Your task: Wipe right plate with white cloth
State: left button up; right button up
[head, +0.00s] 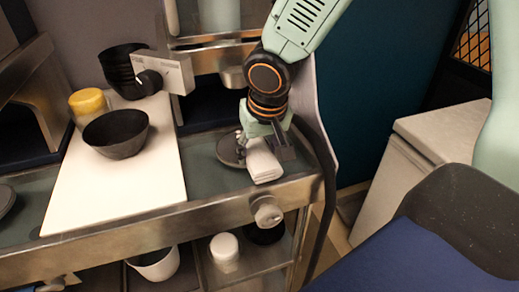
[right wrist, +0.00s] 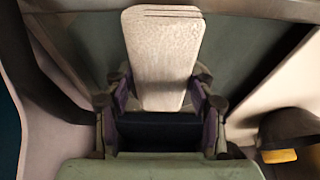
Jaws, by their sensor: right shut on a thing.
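The right plate (head: 230,150) is a small dark disc on the grey counter, to the right of the white board. The white cloth (head: 264,164) is a folded pad and overlaps the plate's right side in the head view. I cannot tell whether it touches the plate. My right gripper (head: 262,142) is shut on the cloth, which also shows between its fingers (right wrist: 163,92) in the right wrist view (right wrist: 160,60). The gripper and cloth hide part of the plate; I do not make it out in the right wrist view. My left gripper is not in view.
A dark bowl (head: 116,134) and a yellow-lidded jar (head: 88,104) stand on the white board (head: 90,192). More dark bowls (head: 122,66) are behind. Another dark plate (head: 5,198) shows at the far left. A metal rail (head: 190,218) with a knob (head: 266,212) edges the counter.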

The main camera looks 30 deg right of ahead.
jog(key=shift+w+d, duration=0.2)
jog(key=shift+w, duration=0.45)
jog(key=shift+w+d+p, duration=0.1)
jog(key=shift+w+p, duration=0.3)
jog(key=shift+w, duration=0.4)
jog(key=shift+s+f, duration=0.1)
jog(key=shift+s+b, duration=0.4)
jog(key=shift+b, duration=0.05)
jog(key=shift+s+a+b, duration=0.2)
jog(key=shift+s+b, duration=0.1)
jog(key=shift+s, duration=0.3)
jog(key=shift+s+a+b, duration=0.15)
jog(key=shift+s+b, duration=0.15)
jog(key=shift+s, duration=0.3)
jog(key=shift+r+p, duration=1.25)
jog(key=shift+r, duration=0.35)
